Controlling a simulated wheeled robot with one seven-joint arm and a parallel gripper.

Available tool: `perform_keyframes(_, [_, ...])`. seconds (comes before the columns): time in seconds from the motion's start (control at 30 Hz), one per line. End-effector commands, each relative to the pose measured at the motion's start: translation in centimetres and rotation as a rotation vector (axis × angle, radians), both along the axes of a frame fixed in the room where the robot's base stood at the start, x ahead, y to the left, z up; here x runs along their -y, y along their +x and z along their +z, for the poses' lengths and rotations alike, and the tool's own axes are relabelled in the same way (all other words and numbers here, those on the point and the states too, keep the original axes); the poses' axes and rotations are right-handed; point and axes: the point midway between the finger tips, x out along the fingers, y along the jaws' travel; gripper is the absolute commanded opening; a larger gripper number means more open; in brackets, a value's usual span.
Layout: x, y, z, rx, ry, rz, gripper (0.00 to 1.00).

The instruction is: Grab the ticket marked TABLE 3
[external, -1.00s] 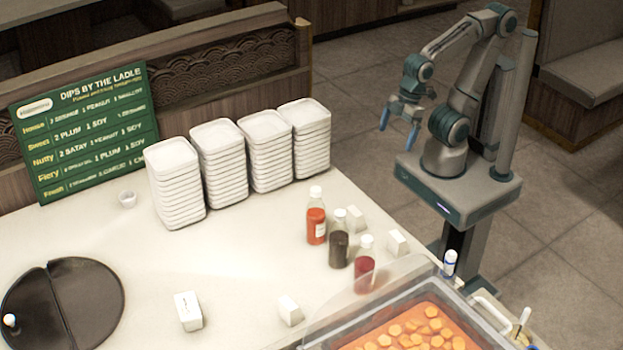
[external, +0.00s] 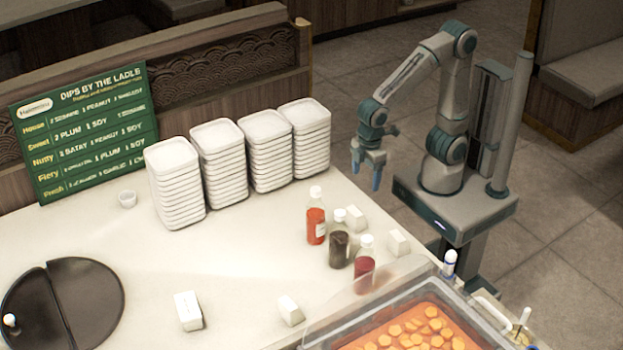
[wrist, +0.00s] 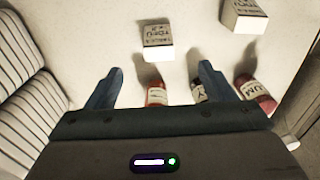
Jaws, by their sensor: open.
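Several small white blocks with printed faces look like the tickets. In the external view, one block (external: 355,218) and another (external: 397,242) sit behind the bottles, one (external: 188,310) at the front left, one (external: 290,310) near the tub. In the wrist view, a block (wrist: 157,38) lies ahead of and between my fingertips, and a second block (wrist: 243,15) at the upper right. Their lettering is too blurred to tell which reads TABLE 3. My gripper (external: 368,175) is open and empty, above and beside the table's far right edge. Its fingers (wrist: 160,80) touch no block.
Orange-red (external: 316,225), dark (external: 339,248) and dark red (external: 364,272) bottles stand close to the blocks. Stacks of white trays (external: 268,150) stand at the back. A tub of orange food (external: 420,335) is at the front right. The middle of the table is clear.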

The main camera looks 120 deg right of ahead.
Motion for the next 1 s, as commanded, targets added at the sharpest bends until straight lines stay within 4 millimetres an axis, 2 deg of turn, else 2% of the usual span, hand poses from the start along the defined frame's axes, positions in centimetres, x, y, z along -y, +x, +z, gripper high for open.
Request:
perform_keyframes(0.03, [0.0,0.7,-1.5,-0.018,-0.001,-0.001,0.76])
perform_keyframes(0.23, [-0.1,2.1,-3.1,-0.049,-0.005,-0.003,0.76])
perform_keyframes(0.37, [-0.1,2.1,-4.6,-0.054,-0.005,-0.003,0.76])
perform_keyframes(0.6, [-0.1,2.0,-9.4,-0.055,-0.005,-0.004,0.76])
perform_keyframes(0.7, [-0.1,2.1,-10.7,-0.052,-0.005,-0.004,0.76])
perform_keyframes(0.87, [0.0,2.1,-11.6,-0.049,-0.005,-0.004,0.76])
perform_keyframes(1.0, [0.1,2.0,-13.1,-0.053,-0.005,-0.004,0.76])
